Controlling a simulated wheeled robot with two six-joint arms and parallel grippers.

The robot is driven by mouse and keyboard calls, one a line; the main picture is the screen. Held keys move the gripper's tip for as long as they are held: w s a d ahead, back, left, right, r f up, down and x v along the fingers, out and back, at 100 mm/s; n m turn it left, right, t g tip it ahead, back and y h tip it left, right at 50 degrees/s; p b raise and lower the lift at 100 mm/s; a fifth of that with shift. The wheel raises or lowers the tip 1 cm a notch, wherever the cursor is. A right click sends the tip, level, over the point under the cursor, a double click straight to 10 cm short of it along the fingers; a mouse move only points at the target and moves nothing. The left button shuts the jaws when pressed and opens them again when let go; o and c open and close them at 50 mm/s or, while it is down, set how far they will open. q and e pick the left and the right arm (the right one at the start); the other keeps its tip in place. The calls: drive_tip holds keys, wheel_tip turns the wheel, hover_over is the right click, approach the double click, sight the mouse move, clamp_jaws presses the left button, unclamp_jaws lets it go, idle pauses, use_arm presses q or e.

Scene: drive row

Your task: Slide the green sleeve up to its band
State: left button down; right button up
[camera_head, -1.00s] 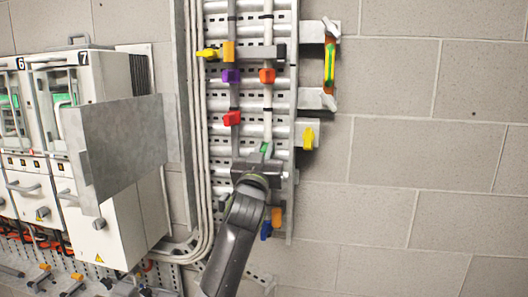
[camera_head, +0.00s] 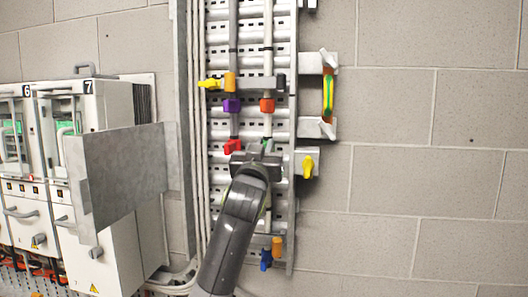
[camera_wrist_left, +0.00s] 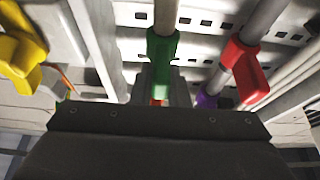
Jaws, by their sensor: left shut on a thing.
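The green sleeve (camera_wrist_left: 160,50) sits around a pale upright rod in the left wrist view. In the head view it is mostly hidden by my left gripper (camera_head: 258,153). The gripper is shut on the sleeve at the right-hand rod (camera_head: 267,128) of the wall rack. An orange-red band or collar (camera_head: 267,105) is on the same rod above the gripper, with bare rod between. It shows partly in the wrist view (camera_wrist_left: 157,102) behind the jaws. My right gripper is not in view.
A red lever (camera_head: 232,146) and purple collar (camera_head: 232,105) sit on the left rod, close beside. A grey crossbar (camera_head: 262,84) crosses higher up. A yellow handle (camera_head: 308,166) juts out at right. A metal plate (camera_head: 125,170) stands out at left by white cabinets.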

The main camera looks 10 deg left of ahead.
use_arm(q)
drive_tip(key=c, duration=1.5)
unclamp_jaws()
drive_tip(key=shift+s+r, duration=0.1)
drive_tip(key=shift+r, duration=0.25)
drive_tip(key=shift+o, duration=0.5)
drive_tip(key=shift+f, duration=0.1)
drive_tip(key=shift+f, duration=0.1)
drive_tip(key=b+v, duration=0.9)
drive_tip(key=v, duration=0.8)
drive_tip(key=shift+f, duration=0.1)
